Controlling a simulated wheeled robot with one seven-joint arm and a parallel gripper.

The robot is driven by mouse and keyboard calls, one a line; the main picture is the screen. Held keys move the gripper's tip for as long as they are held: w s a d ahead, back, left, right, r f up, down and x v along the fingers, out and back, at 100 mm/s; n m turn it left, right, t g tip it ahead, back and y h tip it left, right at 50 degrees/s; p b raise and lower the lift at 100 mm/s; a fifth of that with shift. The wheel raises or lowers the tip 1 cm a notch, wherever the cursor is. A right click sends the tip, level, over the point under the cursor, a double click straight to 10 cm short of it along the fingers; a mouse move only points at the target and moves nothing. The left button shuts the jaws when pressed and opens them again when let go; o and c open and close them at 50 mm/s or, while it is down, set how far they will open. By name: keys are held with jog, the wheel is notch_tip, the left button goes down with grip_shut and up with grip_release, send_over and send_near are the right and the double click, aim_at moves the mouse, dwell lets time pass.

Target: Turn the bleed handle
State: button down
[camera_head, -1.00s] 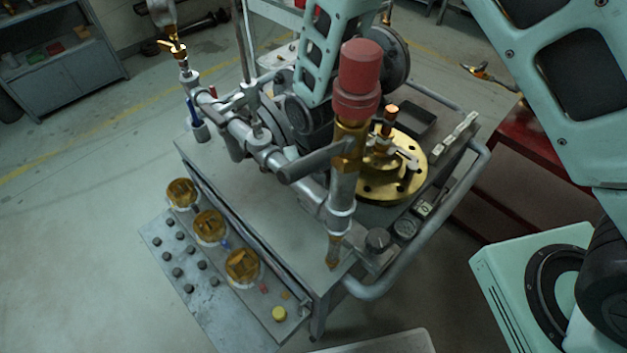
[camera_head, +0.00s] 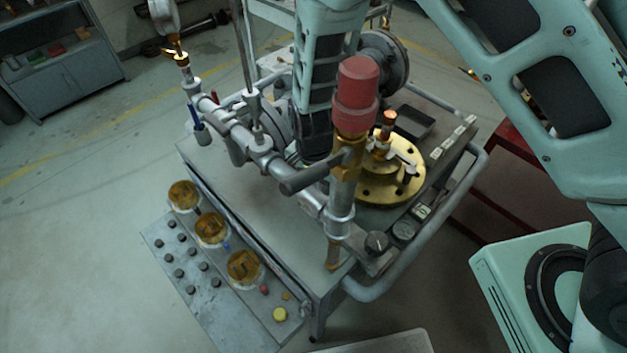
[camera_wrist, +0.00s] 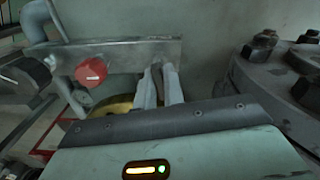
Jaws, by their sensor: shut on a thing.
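My gripper shows in the wrist view (camera_wrist: 160,88), its two pale fingers close together around a narrow brownish piece (camera_wrist: 157,74), which seems to be the bleed handle. Only a thin strip of it shows between the fingers, so its full shape and angle are hidden. In the head view my gripper is hidden behind the pipework and the red-capped brass valve (camera_head: 357,95). A grey lever (camera_head: 312,176) sticks out left from that valve, apart from what I can see of my arm.
In the wrist view, a metal plate with a red knob (camera_wrist: 92,71) lies just beyond the fingers, and a bolted grey flange (camera_wrist: 285,75) is close on the right. A brass flange (camera_head: 385,185) and a tubular rail (camera_head: 420,255) stand on the cart's right side.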

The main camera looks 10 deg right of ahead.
jog(key=shift+r+m+p, duration=0.1)
jog(key=shift+m+p, duration=0.25)
jog(key=shift+m, duration=0.75)
jog(key=shift+w, duration=0.1)
jog(key=c, duration=1.5)
grip_release()
